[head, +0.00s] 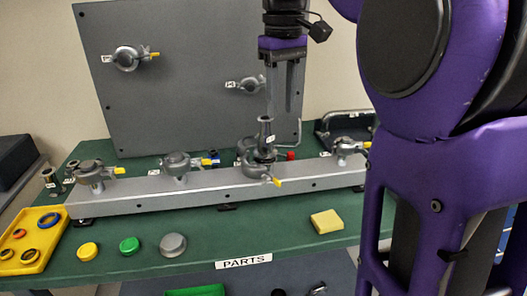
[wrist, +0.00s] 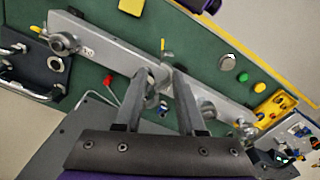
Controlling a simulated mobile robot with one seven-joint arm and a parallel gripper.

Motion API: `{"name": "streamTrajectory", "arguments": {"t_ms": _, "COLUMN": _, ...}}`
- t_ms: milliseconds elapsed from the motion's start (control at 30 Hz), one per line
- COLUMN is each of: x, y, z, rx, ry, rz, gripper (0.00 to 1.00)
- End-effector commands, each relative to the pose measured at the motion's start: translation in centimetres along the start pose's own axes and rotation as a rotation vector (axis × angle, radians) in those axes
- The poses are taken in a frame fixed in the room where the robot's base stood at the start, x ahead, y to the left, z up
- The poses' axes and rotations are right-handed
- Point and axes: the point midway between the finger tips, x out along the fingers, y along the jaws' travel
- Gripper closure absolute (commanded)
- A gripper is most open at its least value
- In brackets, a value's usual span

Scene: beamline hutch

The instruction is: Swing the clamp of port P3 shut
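My gripper (head: 285,115) points down over the third port from the left on the long grey rail (head: 130,198). Its two fingers stand apart in the wrist view (wrist: 163,72), with a metal fitting between and beyond them. At this port, probably P3, a flanged metal stub (head: 265,128) stands upright. A grey clamp (head: 256,171) with a yellow handle (head: 274,181) sits around its base; the handle sticks out toward the front right. Whether the fingers touch the stub or clamp cannot be told. The port's own label is not readable.
Other clamped ports stand left (head: 95,175), centre-left (head: 178,165) and right (head: 348,148) on the rail. A grey panel (head: 180,90) with more clamps rises behind. A yellow tray (head: 30,240), round caps and a yellow block (head: 327,221) lie in front on the green table.

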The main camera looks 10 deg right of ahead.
Motion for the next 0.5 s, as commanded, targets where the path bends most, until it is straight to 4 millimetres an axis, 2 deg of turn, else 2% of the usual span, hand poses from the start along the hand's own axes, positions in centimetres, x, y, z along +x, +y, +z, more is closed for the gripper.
{"name": "streamTrajectory", "arguments": {"t_ms": 167, "x": 1.0, "y": -0.4, "z": 0.1, "rx": -0.026, "ry": -0.006, "rz": -0.019, "gripper": 0.61}}
{"name": "streamTrajectory", "arguments": {"t_ms": 267, "x": 2.6, "y": -0.4, "z": 0.1, "rx": -0.025, "ry": -0.007, "rz": -0.018, "gripper": 0.61}}
{"name": "streamTrajectory", "arguments": {"t_ms": 500, "x": 7.8, "y": -0.5, "z": 0.1, "rx": -0.024, "ry": -0.007, "rz": -0.017, "gripper": 0.61}}
